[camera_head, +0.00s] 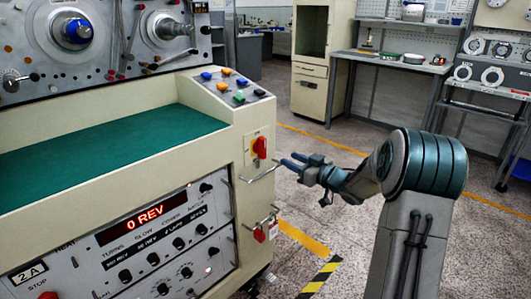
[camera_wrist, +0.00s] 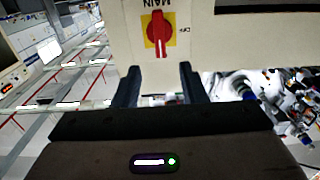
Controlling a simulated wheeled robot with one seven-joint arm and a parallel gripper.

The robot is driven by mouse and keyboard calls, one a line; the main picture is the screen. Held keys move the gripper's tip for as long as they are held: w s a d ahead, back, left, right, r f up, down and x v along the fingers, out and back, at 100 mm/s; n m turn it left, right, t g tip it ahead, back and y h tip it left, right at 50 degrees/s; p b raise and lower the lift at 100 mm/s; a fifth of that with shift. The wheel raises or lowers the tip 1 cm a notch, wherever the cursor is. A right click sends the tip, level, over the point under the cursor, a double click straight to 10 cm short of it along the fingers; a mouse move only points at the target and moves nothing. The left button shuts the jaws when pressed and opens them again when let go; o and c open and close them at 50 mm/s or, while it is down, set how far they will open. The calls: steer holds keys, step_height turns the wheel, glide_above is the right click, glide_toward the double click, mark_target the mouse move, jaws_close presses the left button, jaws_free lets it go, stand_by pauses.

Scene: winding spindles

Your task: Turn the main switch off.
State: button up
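The main switch (camera_head: 261,147) is a red rotary handle on a yellow plate, on the cream end panel of the machine. In the wrist view the switch (camera_wrist: 158,33) shows whole, its handle lying along the picture's vertical. An upside-down MAIN label is above it there, and an OFF label is to its right, at a right angle to the handle. My gripper (camera_head: 290,160) is just right of the switch and a little lower, pointing at the panel. In the wrist view the two fingers of my gripper (camera_wrist: 157,72) stand apart, empty, without touching the handle.
A metal handrail (camera_head: 262,173) sticks out just below the switch. A red emergency button (camera_head: 260,234) sits lower on the same end. Coloured push buttons (camera_head: 224,86) are on top. The display (camera_head: 145,217) reads 0 REV.

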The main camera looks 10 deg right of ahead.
mark_target(265, 147)
steer(key=b+x, duration=0.1)
steer(key=x, duration=1.1)
steer(key=shift+b, duration=0.35)
